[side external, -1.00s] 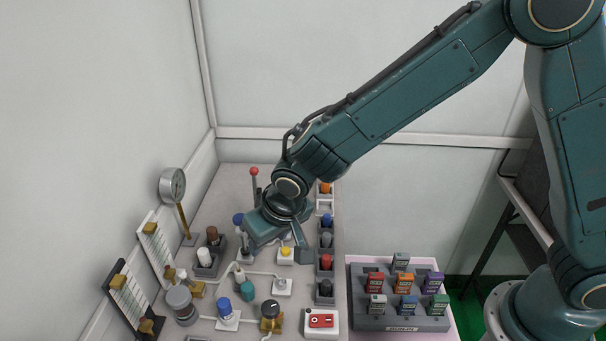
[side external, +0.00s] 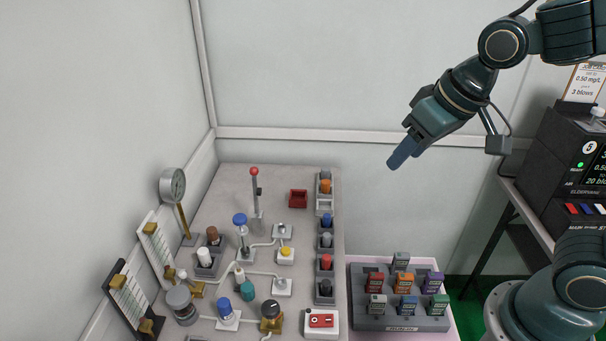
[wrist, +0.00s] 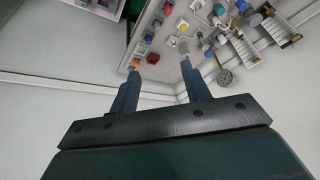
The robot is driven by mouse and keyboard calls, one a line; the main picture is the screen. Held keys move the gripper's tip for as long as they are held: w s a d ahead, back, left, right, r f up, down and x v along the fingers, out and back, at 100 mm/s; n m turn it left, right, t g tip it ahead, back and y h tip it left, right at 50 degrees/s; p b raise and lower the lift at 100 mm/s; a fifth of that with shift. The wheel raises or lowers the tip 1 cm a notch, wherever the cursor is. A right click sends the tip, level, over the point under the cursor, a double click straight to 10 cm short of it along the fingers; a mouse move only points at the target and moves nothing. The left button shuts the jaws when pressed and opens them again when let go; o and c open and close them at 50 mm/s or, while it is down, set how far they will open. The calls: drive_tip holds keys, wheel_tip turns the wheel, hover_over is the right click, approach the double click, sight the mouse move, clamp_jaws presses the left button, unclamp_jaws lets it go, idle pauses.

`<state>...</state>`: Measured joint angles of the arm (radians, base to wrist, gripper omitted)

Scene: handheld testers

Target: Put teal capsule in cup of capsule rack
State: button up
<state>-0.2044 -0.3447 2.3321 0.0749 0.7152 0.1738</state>
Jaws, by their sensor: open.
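The teal capsule (side external: 248,291) appears as a small teal cylinder on the bench, beside a white-topped bottle and behind a blue-topped piece in the side view. The capsule rack (side external: 334,250) is a column of grey cups along the bench's right edge. Several of its cups hold orange, blue, grey, red and dark capsules; one pale cup (side external: 324,207) near the far end looks empty. My gripper (side external: 394,160) is raised high, right of the rack and well away from the capsule. In the wrist view its fingers (wrist: 162,66) are apart with nothing between them.
A gauge on a post (side external: 173,186), a red-knobbed lever (side external: 254,190) and several fittings with pipes crowd the bench's left and middle. A red tray (side external: 298,198) lies near the back. A block of coloured testers (side external: 378,322) stands right of the bench. The air around my gripper is clear.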

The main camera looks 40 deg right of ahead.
drive_tip(key=s+d+r, duration=0.1)
drive_tip(key=s+d, duration=0.3)
drive_tip(key=s, duration=0.6)
drive_tip(key=shift+s+t, duration=0.2)
drive_tip(key=shift+t, duration=0.1)
drive_tip(key=shift+d, duration=0.1)
drive_tip(key=c, duration=0.3)
drive_tip(key=shift+c, duration=0.2)
